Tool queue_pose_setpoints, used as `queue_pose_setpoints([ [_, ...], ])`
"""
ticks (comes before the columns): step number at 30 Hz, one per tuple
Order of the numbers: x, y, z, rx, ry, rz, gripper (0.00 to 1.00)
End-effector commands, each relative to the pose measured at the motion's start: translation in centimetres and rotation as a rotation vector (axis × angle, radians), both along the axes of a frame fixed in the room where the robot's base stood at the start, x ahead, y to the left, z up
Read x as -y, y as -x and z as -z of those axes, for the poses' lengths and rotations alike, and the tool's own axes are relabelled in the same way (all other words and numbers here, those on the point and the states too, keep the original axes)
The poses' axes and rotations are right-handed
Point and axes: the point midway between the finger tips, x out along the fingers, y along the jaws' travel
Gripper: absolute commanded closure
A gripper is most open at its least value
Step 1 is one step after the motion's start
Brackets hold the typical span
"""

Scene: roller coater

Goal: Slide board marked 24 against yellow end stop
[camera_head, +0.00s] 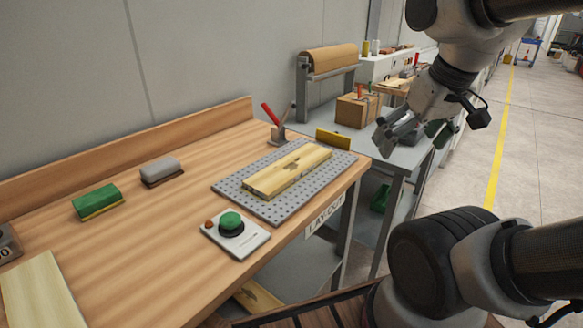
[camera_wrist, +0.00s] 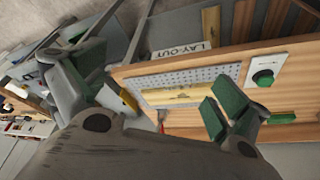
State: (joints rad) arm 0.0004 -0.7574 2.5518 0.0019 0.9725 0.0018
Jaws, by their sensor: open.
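A pale wooden board (camera_head: 287,172) lies flat on a grey perforated plate (camera_head: 228,187) near the bench's right edge. A dark mark shows on its top, but I cannot read a number. The yellow end stop (camera_head: 333,139) stands upright at the plate's far right end, with what looks like a short gap to the board. In the wrist view the board (camera_wrist: 178,96) lies between my spread fingers, and the yellow stop (camera_wrist: 128,100) is just left of it. My gripper (camera_head: 385,138) is open and empty, raised to the right of the plate and stop.
A control box with a green button (camera_head: 231,221) sits in front of the plate. A red-handled tool in a holder (camera_head: 277,127) stands behind it. A green block (camera_head: 97,202), a grey block (camera_head: 161,171) and another pale board (camera_head: 42,291) lie left. A grey table (camera_head: 360,146) adjoins at right.

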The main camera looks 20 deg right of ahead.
Motion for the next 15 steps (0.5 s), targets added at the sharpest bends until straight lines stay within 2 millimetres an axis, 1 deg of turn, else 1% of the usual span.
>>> queue_pose_setpoints([
  [1,-0.1,0.0,0.0,0.0,0.0,-0.004,0.15],
  [4,-0.9,-0.4,0.2,-0.011,0.0,-0.045,0.33],
  [7,-2.9,-1.3,1.4,-0.073,0.005,-0.138,0.51],
  [8,-3.7,-1.7,1.8,-0.098,0.008,-0.175,0.56],
  [9,-5.0,-2.4,2.4,-0.132,0.017,-0.229,0.64],
  [11,-7.1,-3.6,3.0,-0.183,0.039,-0.316,0.75],
  [12,-8.5,-4.4,3.5,-0.214,0.06,-0.378,0.82],
  [14,-10.8,-5.5,4.1,-0.255,0.101,-0.485,0.93],
  [15,-12.3,-6.3,4.5,-0.278,0.131,-0.566,1.0],
])
